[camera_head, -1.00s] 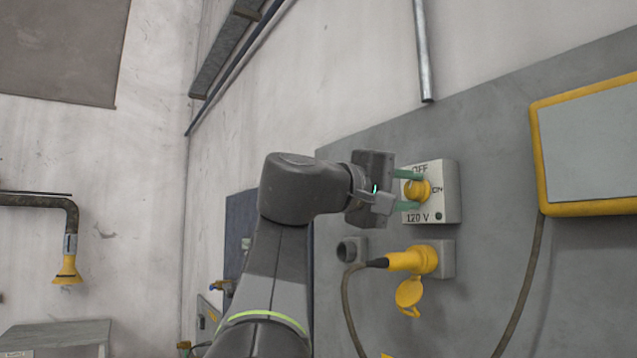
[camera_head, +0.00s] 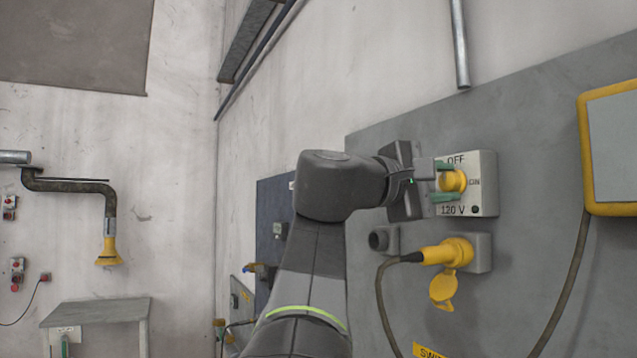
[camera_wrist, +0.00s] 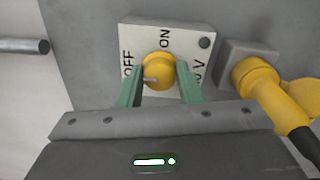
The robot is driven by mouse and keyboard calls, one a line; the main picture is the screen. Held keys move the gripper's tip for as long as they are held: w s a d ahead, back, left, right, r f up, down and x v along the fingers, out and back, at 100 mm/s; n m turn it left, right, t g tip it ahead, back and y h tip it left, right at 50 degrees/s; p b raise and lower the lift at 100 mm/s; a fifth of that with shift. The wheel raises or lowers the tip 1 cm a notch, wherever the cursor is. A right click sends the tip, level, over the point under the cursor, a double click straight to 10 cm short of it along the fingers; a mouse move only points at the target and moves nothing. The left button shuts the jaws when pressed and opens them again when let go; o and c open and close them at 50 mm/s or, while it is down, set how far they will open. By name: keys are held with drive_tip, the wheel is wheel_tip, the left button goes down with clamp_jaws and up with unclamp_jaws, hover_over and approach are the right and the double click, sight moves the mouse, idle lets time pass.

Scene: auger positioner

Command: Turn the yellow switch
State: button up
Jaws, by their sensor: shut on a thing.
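The yellow switch (camera_head: 453,181) is a round knob on a pale box (camera_head: 486,180) marked OFF, ON and 120 V, fixed to the grey wall panel. It also shows in the wrist view (camera_wrist: 158,71), with a small pin on the knob that lies nearer the OFF side. My gripper (camera_head: 446,183) reaches it from the left, with green fingers above and below the knob. In the wrist view the fingers (camera_wrist: 158,86) are on either side of the knob, shut on it. The inner contact faces are partly hidden.
A yellow plug (camera_head: 446,252) with a dark cable sits in a socket just below the switch box. A small round grey fitting (camera_head: 383,239) is left of it. A yellow-framed panel (camera_head: 588,150) is at the right. Bare panel surface lies between them.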

drive_tip(key=shift+r, duration=0.2)
drive_tip(key=o, duration=0.9)
drive_tip(key=shift+d+f, duration=0.1)
drive_tip(key=shift+s+a+f+b, duration=0.15)
drive_tip(key=shift+a+b, duration=0.15)
drive_tip(key=shift+a, duration=0.4)
drive_tip(key=shift+b+v, duration=1.45)
drive_tip(key=shift+v, duration=4.75)
drive_tip(key=shift+p+x, duration=1.6)
drive_tip(key=shift+x, duration=4.9)
drive_tip(key=shift+a, duration=0.1)
